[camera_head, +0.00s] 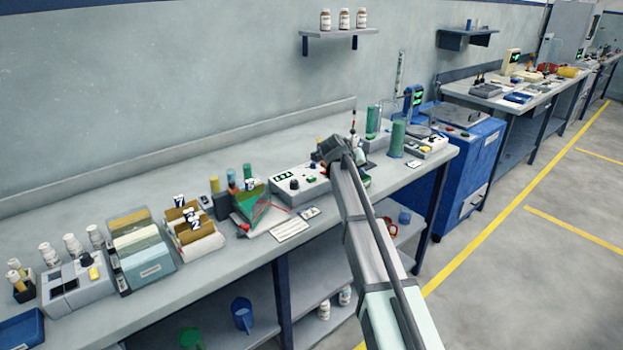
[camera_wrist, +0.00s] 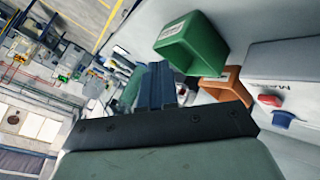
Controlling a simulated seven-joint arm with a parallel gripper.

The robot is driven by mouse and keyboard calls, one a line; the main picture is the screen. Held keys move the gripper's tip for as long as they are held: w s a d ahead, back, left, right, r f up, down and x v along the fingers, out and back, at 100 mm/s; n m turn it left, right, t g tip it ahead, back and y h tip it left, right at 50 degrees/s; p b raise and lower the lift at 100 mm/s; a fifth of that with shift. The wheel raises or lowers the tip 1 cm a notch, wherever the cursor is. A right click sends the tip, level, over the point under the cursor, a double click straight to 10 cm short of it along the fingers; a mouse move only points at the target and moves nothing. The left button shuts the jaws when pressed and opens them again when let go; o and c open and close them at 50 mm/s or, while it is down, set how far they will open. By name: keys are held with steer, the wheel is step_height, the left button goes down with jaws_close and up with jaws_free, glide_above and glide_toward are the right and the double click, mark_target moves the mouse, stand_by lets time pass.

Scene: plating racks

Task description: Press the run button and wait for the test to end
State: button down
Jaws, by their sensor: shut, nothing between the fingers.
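A light grey instrument (camera_head: 300,184) with small green displays, a dark knob and a red button stands on the bench, left of my gripper (camera_head: 332,149). Which of its controls is the run button is too small to tell. In the head view the dark end of my arm is above the bench, and its fingertips are hidden. In the wrist view my gripper (camera_wrist: 157,72) is shut and empty. A grey housing (camera_wrist: 285,70) with a red button (camera_wrist: 270,100) and a blue switch (camera_wrist: 284,118) shows at the right, apart from the fingers; I cannot tell which instrument it is.
A green bin (camera_wrist: 190,42) and an orange bin (camera_wrist: 228,84) are close to the fingers in the wrist view. Green cylinders (camera_head: 397,138) stand right of my gripper. Racks (camera_head: 141,248) and a grey device (camera_head: 77,286) fill the left. The bench's front strip is mostly clear.

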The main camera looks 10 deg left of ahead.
step_height(320, 180, up, 9)
glide_above(309, 178)
steer(key=d, duration=0.1)
steer(key=shift+s+a+r+y, duration=0.2)
steer(key=shift+a+r+y, duration=0.1)
steer(key=shift+a+r, duration=0.2)
steer(key=shift+f, duration=0.2)
steer(key=shift+f, duration=4.25)
steer(key=shift+f, duration=0.15)
steer(key=shift+f, duration=0.3)
